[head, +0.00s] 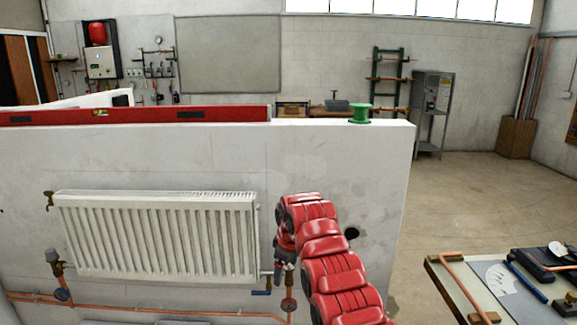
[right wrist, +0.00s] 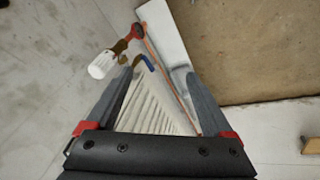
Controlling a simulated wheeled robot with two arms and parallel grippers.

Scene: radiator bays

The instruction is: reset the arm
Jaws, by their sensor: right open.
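My right arm (head: 324,250), with red segmented covers, reaches up from the bottom of the head view. Its wrist end is beside the right end of the white radiator (head: 160,235), where it hides part of the wall and pipework. In the right wrist view my right gripper (right wrist: 160,85) shows two grey fingers spread apart, with nothing held between them. The radiator (right wrist: 155,110) shows beyond and between the fingers. The left gripper is in neither view.
Near the right fingers are a white valve head (right wrist: 103,65), a red handwheel (right wrist: 138,30), a blue handle (right wrist: 149,63) and a copper pipe (right wrist: 168,70). A red level (head: 190,115) and a green spool (head: 361,113) rest on the wall top. A workbench (head: 480,285) stands right.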

